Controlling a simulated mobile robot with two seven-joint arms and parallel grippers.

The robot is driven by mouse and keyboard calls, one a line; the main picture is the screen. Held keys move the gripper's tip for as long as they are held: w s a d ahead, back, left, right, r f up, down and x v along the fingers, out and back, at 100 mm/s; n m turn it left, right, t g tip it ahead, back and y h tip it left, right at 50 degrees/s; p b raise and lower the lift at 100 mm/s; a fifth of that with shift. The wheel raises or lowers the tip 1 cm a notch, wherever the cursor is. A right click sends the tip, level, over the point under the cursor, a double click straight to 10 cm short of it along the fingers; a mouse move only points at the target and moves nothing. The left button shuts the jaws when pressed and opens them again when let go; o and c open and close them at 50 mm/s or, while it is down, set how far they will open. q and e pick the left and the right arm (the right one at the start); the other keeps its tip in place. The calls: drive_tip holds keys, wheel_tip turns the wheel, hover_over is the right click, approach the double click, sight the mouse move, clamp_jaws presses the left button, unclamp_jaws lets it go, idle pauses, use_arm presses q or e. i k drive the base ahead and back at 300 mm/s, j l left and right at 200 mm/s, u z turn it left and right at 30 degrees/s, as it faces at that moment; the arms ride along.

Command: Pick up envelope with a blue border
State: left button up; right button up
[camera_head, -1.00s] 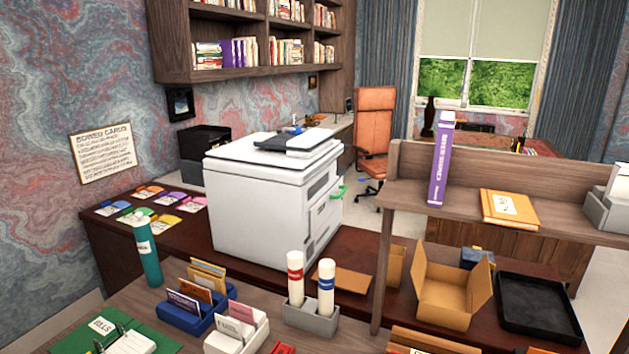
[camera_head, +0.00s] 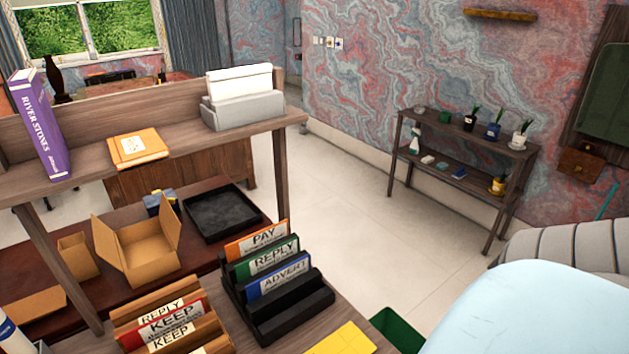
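I cannot make out an envelope with a blue border for certain. A black sorter (camera_head: 290,317) on the near desk holds upright cards: an orange-edged one marked PAY (camera_head: 262,240), a green one marked REPLY (camera_head: 267,261) and a blue one marked ADVERT (camera_head: 279,281). A grey holder (camera_head: 243,113) on the raised shelf holds blank white sheets or envelopes (camera_head: 240,82). Neither gripper is in view.
Below are an open cardboard box (camera_head: 140,262) and a black tray (camera_head: 222,216). A yellow sheet (camera_head: 343,341) lies at the desk's front. Open floor separates the desk from the plant shelf (camera_head: 470,145).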

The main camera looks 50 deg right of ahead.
sight(261, 287)
drive_tip(key=z, duration=1.25)
